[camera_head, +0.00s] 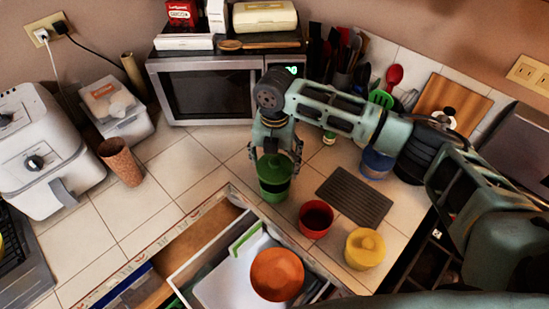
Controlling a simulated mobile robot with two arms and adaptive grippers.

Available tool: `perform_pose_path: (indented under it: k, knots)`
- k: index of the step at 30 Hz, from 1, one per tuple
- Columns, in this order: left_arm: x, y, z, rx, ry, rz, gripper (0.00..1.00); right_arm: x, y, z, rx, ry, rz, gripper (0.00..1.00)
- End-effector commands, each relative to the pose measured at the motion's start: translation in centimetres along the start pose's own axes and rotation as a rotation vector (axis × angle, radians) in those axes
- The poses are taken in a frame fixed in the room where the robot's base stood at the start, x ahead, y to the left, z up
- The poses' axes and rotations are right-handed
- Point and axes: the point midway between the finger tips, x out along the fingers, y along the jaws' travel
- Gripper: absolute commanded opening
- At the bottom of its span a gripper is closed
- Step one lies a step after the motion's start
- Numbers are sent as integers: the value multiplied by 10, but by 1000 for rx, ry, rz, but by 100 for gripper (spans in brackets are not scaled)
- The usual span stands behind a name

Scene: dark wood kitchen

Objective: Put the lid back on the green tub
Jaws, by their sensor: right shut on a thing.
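The green tub (275,190) stands on the tiled counter in front of the microwave. A darker green lid (272,170) is at the tub's mouth, between the fingers of my right gripper (276,158). The gripper points down from above and is shut on the lid. The lid looks roughly level over the tub; I cannot tell whether it rests fully on the rim. The gripper's fingers hide part of the lid's edge. My left gripper is not in view.
A red open tub (316,218), a yellow lidded tub (365,249) and a blue tub (376,164) stand nearby, around a dark ribbed mat (354,196). An open drawer (205,251) with an orange round thing (277,274) is in front. The microwave (205,91) stands behind. Counter left of the tub is clear.

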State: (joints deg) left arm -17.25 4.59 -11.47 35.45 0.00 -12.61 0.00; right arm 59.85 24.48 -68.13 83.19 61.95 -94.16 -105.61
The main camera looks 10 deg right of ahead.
Motion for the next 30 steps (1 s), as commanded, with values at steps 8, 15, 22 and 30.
perform_pose_path:
  k: [8,15,22,30]
  knots:
    - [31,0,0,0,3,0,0,29,-1,0,1,-1,0,61]
    - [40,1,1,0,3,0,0,47,0,0,2,0,0,61]
    - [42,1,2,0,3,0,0,54,0,0,2,-1,0,61]
    - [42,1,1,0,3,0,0,54,0,0,2,-1,0,61]
